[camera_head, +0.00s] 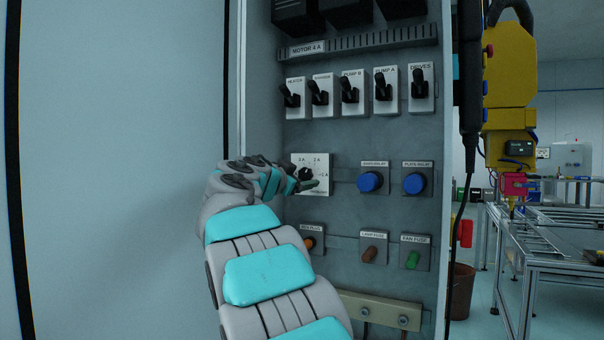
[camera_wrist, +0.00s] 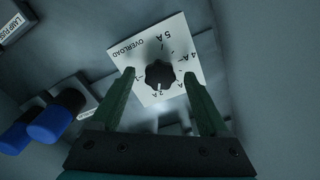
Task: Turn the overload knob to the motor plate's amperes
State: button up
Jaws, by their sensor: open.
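The overload dial (camera_head: 322,163) is a white square plate with a black knob on the grey panel. In the wrist view the plate (camera_wrist: 150,48) reads OVERLOAD, with 5 A and 4 A legible and smaller marks partly hidden. The motor plate (camera_head: 306,48) above reads MOTOR 4 A. My gripper (camera_wrist: 159,76) is open, one green finger on each side of the knob with a gap to both. In the head view my gripper (camera_head: 309,184) covers the dial's lower left.
Blue relay buttons (camera_head: 370,182) sit right of the dial. Several black toggle switches (camera_head: 350,90) line up above. A lamp fuse (camera_head: 370,253) and a green fan fuse (camera_head: 412,259) are below. The cabinet's side wall (camera_head: 240,80) stands close on the left.

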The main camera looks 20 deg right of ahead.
jog(key=shift+w+d, duration=0.3)
jog(key=shift+d, duration=0.1)
jog(key=shift+c, duration=0.2)
grip_shut()
